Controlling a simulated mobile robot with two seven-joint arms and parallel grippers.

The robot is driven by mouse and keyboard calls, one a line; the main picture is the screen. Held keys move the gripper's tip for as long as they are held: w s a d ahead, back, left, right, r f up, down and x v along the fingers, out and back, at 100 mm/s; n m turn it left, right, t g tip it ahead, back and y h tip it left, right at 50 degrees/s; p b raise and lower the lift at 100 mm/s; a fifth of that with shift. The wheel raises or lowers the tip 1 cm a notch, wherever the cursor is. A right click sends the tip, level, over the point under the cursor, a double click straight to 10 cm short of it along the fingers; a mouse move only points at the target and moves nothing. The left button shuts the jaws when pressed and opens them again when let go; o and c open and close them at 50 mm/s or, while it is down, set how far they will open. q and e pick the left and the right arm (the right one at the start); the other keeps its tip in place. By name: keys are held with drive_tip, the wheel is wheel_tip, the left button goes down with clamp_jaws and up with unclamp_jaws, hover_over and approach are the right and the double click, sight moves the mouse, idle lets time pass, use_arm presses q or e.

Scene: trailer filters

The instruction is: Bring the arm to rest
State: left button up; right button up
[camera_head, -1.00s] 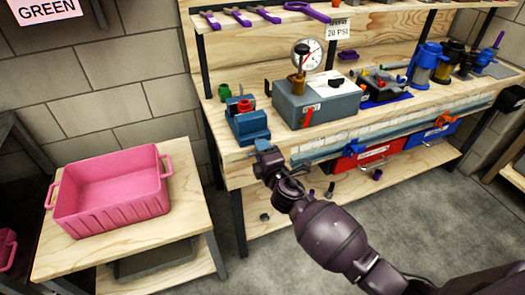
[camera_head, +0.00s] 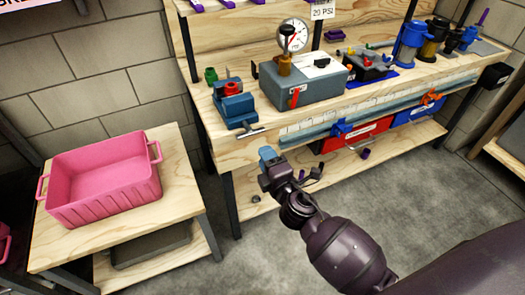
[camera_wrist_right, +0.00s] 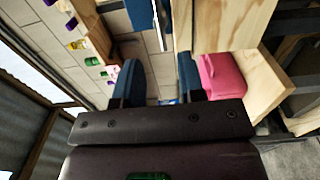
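My right gripper (camera_head: 266,154) shows in the head view, just in front of the workbench's front edge and below the blue vise (camera_head: 234,107). It is apart from the vise. In the right wrist view, its two blue fingers (camera_wrist_right: 158,80) stand well apart with nothing held between them. My dark right arm reaches in from the lower right. My left gripper is out of view.
The wooden workbench (camera_head: 225,148) bears a grey gauge box (camera_head: 305,85) and several tools. A red bin (camera_head: 350,138) and a blue bin (camera_head: 420,110) hang below. A pink crate (camera_head: 105,180) stands on a side table (camera_head: 185,205). Grey floor lies open in front.

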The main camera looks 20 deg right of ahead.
drive_tip(key=shift+s, duration=0.15)
idle(0.4)
drive_tip(key=s+d+f+m+g+p, duration=0.1)
drive_tip(key=s+d+f+m+g, duration=0.1)
drive_tip(key=s+m, duration=0.3)
drive_tip(key=s+d+f+m+g+p, duration=0.1)
drive_tip(key=s+f+m, duration=0.3)
drive_tip(key=s, duration=0.8)
drive_tip(key=s+d+f+m+g+p, duration=0.2)
drive_tip(key=s+d+f+m+g, duration=0.1)
drive_tip(key=s+m, duration=0.5)
drive_tip(key=shift+s+d+g+h, duration=0.3)
drive_tip(key=shift+s+d+g, duration=0.25)
drive_tip(key=shift+s, duration=0.2)
